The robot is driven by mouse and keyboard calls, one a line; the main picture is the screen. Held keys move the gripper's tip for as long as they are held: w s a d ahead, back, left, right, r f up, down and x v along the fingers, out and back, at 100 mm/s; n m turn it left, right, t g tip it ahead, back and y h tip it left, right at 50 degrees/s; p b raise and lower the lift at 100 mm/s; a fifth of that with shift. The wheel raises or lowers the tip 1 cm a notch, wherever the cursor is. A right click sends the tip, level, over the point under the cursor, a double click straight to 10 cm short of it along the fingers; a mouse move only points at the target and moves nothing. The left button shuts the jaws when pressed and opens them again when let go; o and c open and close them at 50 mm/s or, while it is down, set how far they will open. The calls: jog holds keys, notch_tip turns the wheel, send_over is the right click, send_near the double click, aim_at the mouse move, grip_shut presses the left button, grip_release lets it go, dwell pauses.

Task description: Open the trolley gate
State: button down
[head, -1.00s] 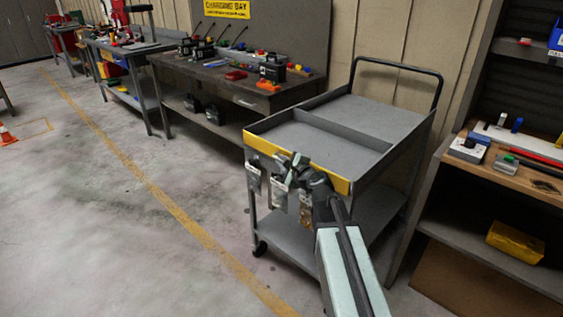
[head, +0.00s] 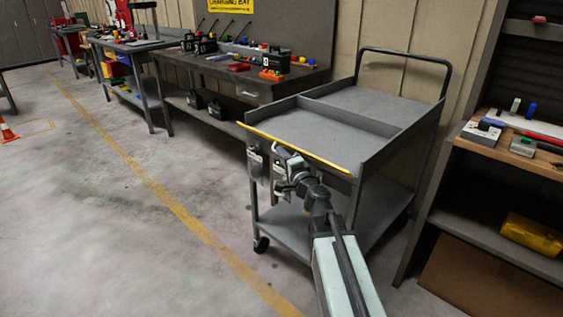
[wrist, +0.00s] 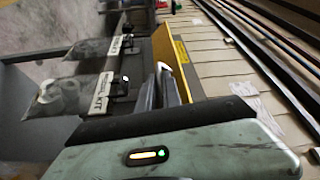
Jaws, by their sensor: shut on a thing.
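The trolley (head: 375,105) is a grey cart with a raised tray and a lower shelf, right of centre in the head view. Its gate (head: 322,160) runs along the tray's near edge and shows as a thin yellow strip, tilted outward from upright. My gripper (head: 280,152) is at the middle of the gate, in front of the trolley. In the wrist view the fingers (wrist: 166,86) are close together against the yellow gate (wrist: 175,58), shut on it. The exact contact is partly hidden by the fingers.
Clear bags with tags (head: 255,165) hang at the trolley's front beside my gripper. A charging bench (head: 222,75) stands behind left. A shelf unit (head: 470,230) stands close on the right. The floor to the left is open.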

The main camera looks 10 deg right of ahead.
jog(key=shift+w+d+f+n+t+y+b, duration=0.1)
jog(key=shift+f+n+t+y+b, duration=0.3)
jog(key=shift+n+b, duration=0.75)
jog(key=shift+d+f+n+t+y+b, duration=0.15)
jog(key=shift+f+n+y+b, duration=0.2)
jog(key=shift+f+n+b, duration=0.55)
jog(key=shift+w+f+n+t+y+b, duration=0.1)
jog(key=shift+f+n+t+y+b, duration=0.2)
jog(key=shift+n+b, duration=1.1)
jog(key=shift+n, duration=0.35)
